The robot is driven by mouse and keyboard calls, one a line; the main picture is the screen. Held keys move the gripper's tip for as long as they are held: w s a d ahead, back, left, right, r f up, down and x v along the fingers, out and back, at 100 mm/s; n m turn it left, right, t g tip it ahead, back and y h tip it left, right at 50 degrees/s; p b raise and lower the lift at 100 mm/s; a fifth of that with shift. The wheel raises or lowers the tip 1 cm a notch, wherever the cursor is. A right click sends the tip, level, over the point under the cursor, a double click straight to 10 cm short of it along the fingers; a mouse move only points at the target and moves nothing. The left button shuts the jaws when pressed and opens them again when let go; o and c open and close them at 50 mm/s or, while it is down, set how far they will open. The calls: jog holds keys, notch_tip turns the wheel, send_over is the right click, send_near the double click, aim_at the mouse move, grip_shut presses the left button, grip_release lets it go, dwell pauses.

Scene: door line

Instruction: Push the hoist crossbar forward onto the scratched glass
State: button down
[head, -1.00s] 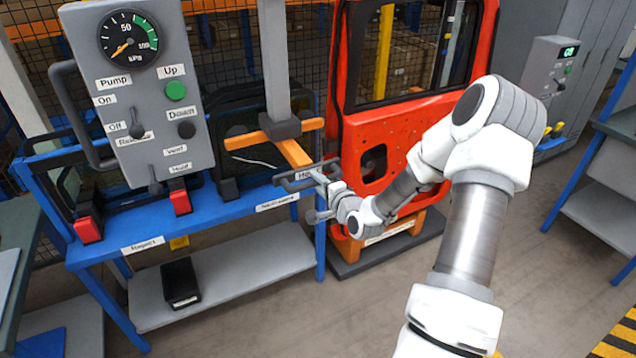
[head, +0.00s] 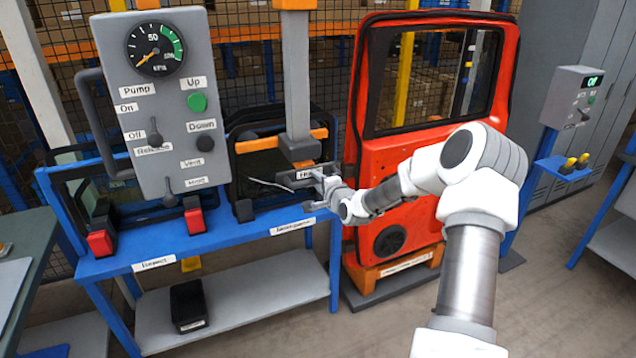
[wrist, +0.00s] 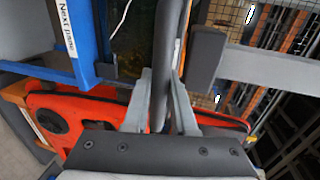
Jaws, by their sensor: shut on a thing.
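The hoist hangs on a grey column (head: 297,85) with a dark block at its foot. Its orange crossbar (head: 260,142) spans in front of a black-framed pane (head: 236,160) standing in the blue rack. A pale curved streak on that pane looks like the scratch. Whether the crossbar touches the glass I cannot tell. My gripper (head: 322,182) is shut on the dark hoist handle (head: 292,182), low on the hoist's near side. In the wrist view the handle bar (wrist: 164,65) runs between my fingers, beside the grey column (wrist: 265,66).
A grey control panel (head: 160,120) with a gauge and labelled levers stands at left. The blue rack (head: 215,238) has red clamps and a lower shelf with a black box (head: 189,305). A red door (head: 405,225) on an orange stand is close right of my gripper.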

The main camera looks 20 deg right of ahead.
jog(key=c, duration=0.8)
grip_release()
jog(key=shift+w+r, duration=0.15)
jog(key=shift+w, duration=0.15)
jog(key=shift+o, duration=0.3)
jog(key=shift+s, duration=0.1)
jog(key=v, duration=1.7)
jog(key=shift+s, duration=0.25)
